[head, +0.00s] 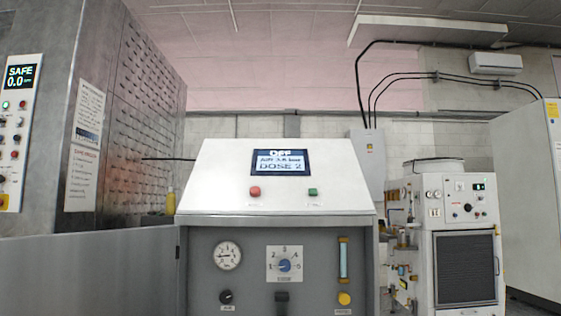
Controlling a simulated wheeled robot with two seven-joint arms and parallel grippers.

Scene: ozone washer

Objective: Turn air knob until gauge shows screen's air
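The screen (280,162) on the white sloped console shows "OFF", an air line that looks like "AIR 3.6 bar", slightly blurred, and "DOSE 2". The round air gauge (228,256) is on the grey front panel at left. Its needle seems to point left, but its scale is too small to read surely. The black air knob (226,297) is right below the gauge, with a small label under it. Neither of my grippers is in view, and nothing touches the knob.
Beside the gauge are a blue dose dial (285,264), a black lever (282,297), a tube indicator (344,259) and a yellow knob (344,298). Red (255,191) and green (313,191) buttons sit above. A wall cabinet reads "SAFE 0.0" (20,77) at far left. Machinery (464,250) stands right.

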